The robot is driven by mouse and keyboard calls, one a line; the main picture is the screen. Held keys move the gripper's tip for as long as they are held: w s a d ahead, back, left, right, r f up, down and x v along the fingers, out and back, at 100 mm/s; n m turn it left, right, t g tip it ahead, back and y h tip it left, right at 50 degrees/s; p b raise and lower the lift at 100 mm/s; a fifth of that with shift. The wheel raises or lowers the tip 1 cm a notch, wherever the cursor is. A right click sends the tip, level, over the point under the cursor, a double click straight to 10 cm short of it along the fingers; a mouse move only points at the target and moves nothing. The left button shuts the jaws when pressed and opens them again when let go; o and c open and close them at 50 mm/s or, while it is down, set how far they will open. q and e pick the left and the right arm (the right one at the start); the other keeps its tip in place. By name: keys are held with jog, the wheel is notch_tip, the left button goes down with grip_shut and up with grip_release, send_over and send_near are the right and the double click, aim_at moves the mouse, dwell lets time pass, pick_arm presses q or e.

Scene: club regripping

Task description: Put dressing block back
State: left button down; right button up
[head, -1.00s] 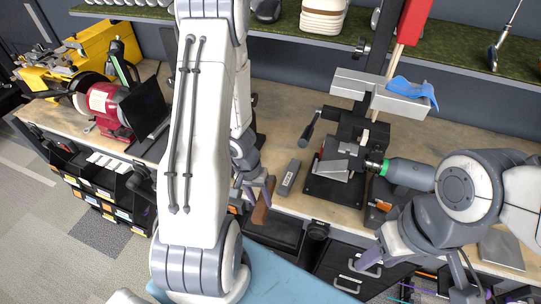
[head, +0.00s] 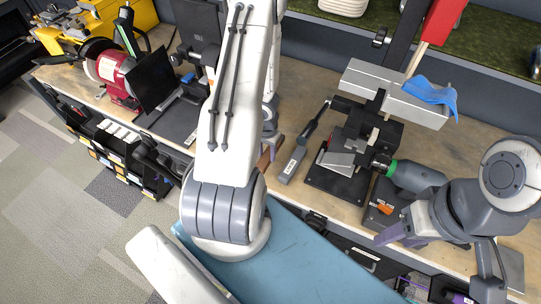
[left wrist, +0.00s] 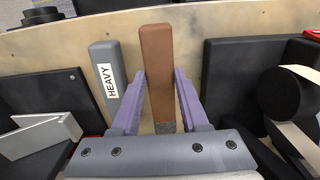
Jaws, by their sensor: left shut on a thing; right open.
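A brown block, which I take to be the dressing block (left wrist: 157,70), is between the two purple fingers of my left gripper (left wrist: 160,78) in the left wrist view. The fingers are shut on it. In the head view the block (head: 264,158) shows partly behind my left arm, at the bench's front edge, and the gripper (head: 272,146) is mostly hidden. I cannot tell whether the block touches the bench. My right gripper (head: 400,236) is open at the lower right, in front of the bench; part of it is hidden.
A grey block marked HEAVY (left wrist: 104,85) lies just left of the brown block in the wrist view. It also shows in the head view (head: 291,165). A red grinder (head: 112,70) stands left.

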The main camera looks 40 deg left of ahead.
pick_arm(q)
notch_tip(320, 180, down, 4)
jog(key=b, duration=0.3)
jog(key=shift+s+a, duration=0.1)
jog(key=shift+a, duration=0.05)
jog(key=shift+r, duration=0.1)
jog(key=shift+c, duration=2.1)
grip_release()
notch_tip(320, 180, up, 6)
jog(key=p, duration=0.5)
jog(key=shift+f, duration=0.2)
jog(key=shift+s+r+p, duration=0.1)
jog(key=shift+r+p, duration=0.85)
